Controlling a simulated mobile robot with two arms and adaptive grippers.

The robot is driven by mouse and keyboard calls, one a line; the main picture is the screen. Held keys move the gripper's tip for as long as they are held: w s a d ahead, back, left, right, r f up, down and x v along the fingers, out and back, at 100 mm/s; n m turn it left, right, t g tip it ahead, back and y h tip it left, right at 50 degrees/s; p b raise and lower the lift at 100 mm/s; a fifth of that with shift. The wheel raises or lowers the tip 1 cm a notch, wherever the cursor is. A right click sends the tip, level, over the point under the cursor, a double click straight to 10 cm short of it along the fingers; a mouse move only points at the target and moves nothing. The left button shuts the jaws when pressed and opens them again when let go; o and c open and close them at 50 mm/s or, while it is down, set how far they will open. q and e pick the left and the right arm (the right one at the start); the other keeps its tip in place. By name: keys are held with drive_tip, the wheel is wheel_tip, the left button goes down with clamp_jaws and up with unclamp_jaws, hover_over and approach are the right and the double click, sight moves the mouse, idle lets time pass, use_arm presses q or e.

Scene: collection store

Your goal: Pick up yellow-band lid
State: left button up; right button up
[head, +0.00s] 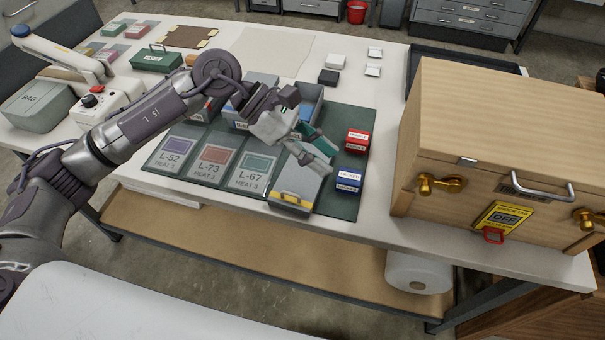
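The yellow-band lid (299,184) is a flat grey piece with a yellow strip along its front. It lies at the front of the dark green mat (345,205), right of the L-67 card. My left gripper (327,160) is above the lid's far right part, with its fingers pointing right and toward the front. The fingers are spread with a gap between them, and nothing shows in the gap. I cannot tell whether a finger touches the lid. The gripper hides part of the mat and an open grey-blue box (309,101) behind it. My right gripper is not in view.
Cards L-52 (174,149), L-73 (214,160) and L-67 (256,170) lie left of the lid. A red box (356,141) and a blue box (349,181) stand to its right. A large wooden cabinet (500,130) blocks the table's right end.

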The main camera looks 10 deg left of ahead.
use_arm(q)
drive_tip(key=w+a+f+m+y, duration=0.1)
drive_tip(key=w+a+f+y, duration=0.15)
drive_tip(key=a+y, duration=0.6)
drive_tip(key=h+p, duration=0.2)
drive_tip(key=h, duration=0.1)
hover_over(288, 193)
drive_tip(key=w+a, duration=0.1)
drive_tip(key=a, duration=0.1)
drive_tip(key=shift+y, duration=0.25)
wheel_tip(288, 193, down, 7)
drive_tip(key=shift+s+d+f+p, duration=0.15)
drive_tip(key=shift+d+f+p, duration=0.15)
drive_tip(key=shift+f+p, duration=0.25)
drive_tip(key=p+x, duration=0.2)
drive_tip(key=x, duration=0.1)
drive_tip(key=shift+s+f, duration=0.15)
drive_tip(key=shift+f, duration=0.1)
drive_tip(key=shift+d+f, duration=0.15)
drive_tip(key=shift+f, duration=0.25)
drive_tip(key=shift+t, duration=0.3)
clamp_jaws()
